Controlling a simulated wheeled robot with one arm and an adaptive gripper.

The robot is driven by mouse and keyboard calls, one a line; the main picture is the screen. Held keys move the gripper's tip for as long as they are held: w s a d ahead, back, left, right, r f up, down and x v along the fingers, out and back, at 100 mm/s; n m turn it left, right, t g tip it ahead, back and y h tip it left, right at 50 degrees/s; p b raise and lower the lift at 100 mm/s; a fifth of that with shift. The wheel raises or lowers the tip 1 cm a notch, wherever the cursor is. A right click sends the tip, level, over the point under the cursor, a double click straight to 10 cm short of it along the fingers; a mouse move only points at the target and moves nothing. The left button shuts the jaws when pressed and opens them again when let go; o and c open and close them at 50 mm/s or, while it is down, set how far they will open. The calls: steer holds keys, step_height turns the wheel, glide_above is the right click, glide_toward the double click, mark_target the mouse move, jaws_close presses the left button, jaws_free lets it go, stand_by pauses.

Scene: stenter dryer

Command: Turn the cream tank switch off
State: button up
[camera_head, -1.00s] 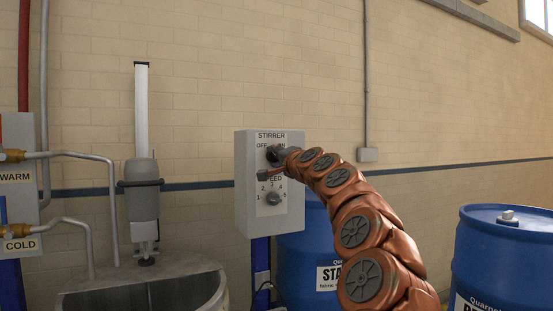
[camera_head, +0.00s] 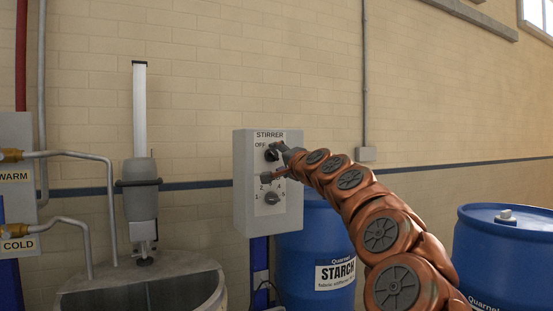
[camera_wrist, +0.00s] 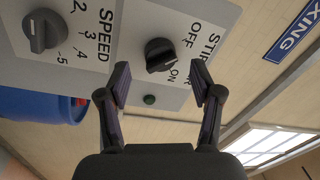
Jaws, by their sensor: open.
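The grey stirrer control box (camera_head: 252,185) stands mid-picture in the head view. Its upper black OFF/ON knob (camera_wrist: 159,54) shows clearly in the wrist view, with its pale mark toward the ON side. In the head view the knob (camera_head: 271,154) is partly covered by my gripper (camera_head: 272,164). My gripper (camera_wrist: 161,68) is open in the wrist view, one finger to each side of the knob. The fingertips are close to the panel; I cannot tell whether they touch it or the knob. The tank (camera_head: 66,301) stands at the lower left with a stirrer (camera_head: 141,203) above it.
A blue starch drum (camera_head: 315,240) stands behind the box, and another blue drum (camera_head: 500,255) stands at right. Warm and cold pipes (camera_head: 75,154) are at left.

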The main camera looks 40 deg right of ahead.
steer(key=v, duration=0.8)
steer(key=shift+s, duration=0.45)
steer(key=shift+a+f, duration=0.1)
steer(key=shift+a, duration=0.05)
